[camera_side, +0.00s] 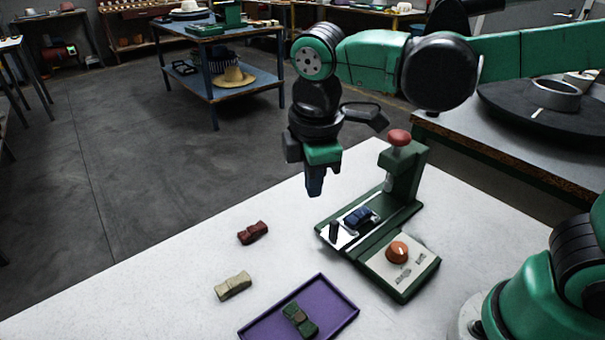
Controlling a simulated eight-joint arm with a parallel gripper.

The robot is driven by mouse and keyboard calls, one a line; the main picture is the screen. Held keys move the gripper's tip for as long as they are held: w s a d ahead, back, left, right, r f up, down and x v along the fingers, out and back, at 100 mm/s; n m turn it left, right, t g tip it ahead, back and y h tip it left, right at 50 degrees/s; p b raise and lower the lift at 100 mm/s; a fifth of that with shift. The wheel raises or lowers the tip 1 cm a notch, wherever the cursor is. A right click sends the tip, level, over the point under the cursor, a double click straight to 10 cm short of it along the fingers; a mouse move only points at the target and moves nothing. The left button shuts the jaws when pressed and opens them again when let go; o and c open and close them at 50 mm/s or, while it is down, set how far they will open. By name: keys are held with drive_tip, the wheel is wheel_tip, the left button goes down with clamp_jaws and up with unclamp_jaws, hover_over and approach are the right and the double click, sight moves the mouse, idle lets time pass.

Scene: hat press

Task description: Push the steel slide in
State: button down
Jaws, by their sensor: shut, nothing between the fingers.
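The steel slide (341,238) is a shiny plate on the green press (401,178), at the front left end of its base, with a short dark upright handle (333,230). A dark blue bow-shaped piece (361,216) lies at the slide, in front of the press column and to the left of the ram under the red knob (399,138). My gripper (314,191) is shut and empty, with its fingers pointing down. It hangs in the air, up and slightly left of the handle in the picture, apart from slide and press.
A control box with an orange button (397,252) adjoins the press. A purple tray (260,326) holds a green and brown bow (300,320). A red bow (253,233) and a beige bow (233,286) lie on the white table (185,275). The table left of the press is otherwise clear.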

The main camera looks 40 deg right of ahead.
sight(361, 213)
drive_tip(key=f+n, duration=0.1)
drive_tip(key=f, duration=0.2)
drive_tip(key=a+f+n+g+h, duration=0.1)
drive_tip(key=f+n, duration=0.1)
drive_tip(key=f, duration=0.1)
drive_tip(key=f+n, duration=0.1)
drive_tip(key=f, duration=0.2)
drive_tip(key=shift+a+f+n+g+h, duration=0.3)
drive_tip(key=shift+a+n, duration=0.1)
drive_tip(key=d, duration=0.3)
drive_tip(key=shift+d+f, duration=0.1)
drive_tip(key=shift+f, duration=0.2)
drive_tip(key=shift+d, duration=0.5)
drive_tip(key=d, duration=0.8)
drive_tip(key=shift+d, duration=0.3)
